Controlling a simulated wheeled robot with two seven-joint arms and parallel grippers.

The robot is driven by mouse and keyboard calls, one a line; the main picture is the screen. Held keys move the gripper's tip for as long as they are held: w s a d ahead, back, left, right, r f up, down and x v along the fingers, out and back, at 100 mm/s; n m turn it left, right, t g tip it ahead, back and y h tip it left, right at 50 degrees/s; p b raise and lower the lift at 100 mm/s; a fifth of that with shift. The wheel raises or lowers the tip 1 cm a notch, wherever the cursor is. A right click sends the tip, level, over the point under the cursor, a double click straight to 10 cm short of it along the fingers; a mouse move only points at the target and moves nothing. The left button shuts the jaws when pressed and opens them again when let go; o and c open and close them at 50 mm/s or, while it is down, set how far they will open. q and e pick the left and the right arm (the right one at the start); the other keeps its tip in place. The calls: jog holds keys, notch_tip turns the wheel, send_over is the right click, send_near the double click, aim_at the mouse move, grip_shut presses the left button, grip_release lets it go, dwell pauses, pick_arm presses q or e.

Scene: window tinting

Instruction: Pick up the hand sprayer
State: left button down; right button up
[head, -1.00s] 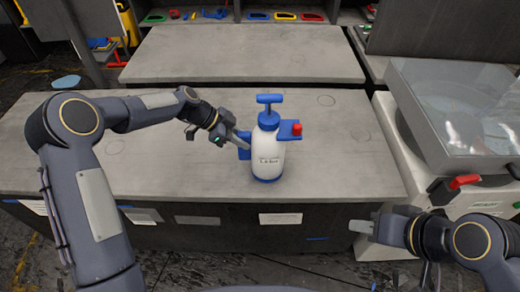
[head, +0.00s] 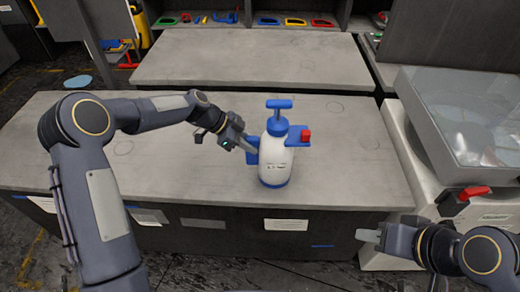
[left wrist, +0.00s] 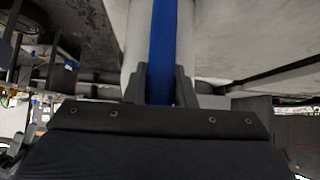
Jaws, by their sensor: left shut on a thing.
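The hand sprayer (head: 277,162) is a white bottle with a blue base, a blue pump handle on top, a blue side handle and a red-tipped nozzle. It is upright at the front middle of the grey bench. My left gripper (head: 252,149) reaches it from the left and is shut on its blue side handle. In the left wrist view the blue handle (left wrist: 163,50) lies between the fingers, with the white body behind it. Whether its base touches the bench is hard to tell. My right gripper (head: 369,236) is off the bench's front edge, away from the sprayer; its finger gap is unclear.
The grey bench (head: 350,180) is otherwise bare around the sprayer. A second bare bench (head: 250,60) stands behind it, with shelves of coloured tools (head: 295,21) further back. A machine with a clear lid (head: 460,110) and red-handled switch (head: 470,194) stands at the right.

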pick_arm(q)
jog(key=shift+r, duration=0.1)
jog(key=shift+r, duration=0.2)
notch_tip(320, 180, up, 2)
jog(key=shift+r+b, duration=0.15)
jog(key=shift+b, duration=0.8)
jog(key=s+d+r+b, duration=0.1)
jog(key=s+r+b, duration=0.3)
jog(key=s+r, duration=0.6)
jog(key=s, duration=0.4)
jog(key=shift+d, duration=0.2)
jog(key=shift+r, duration=0.1)
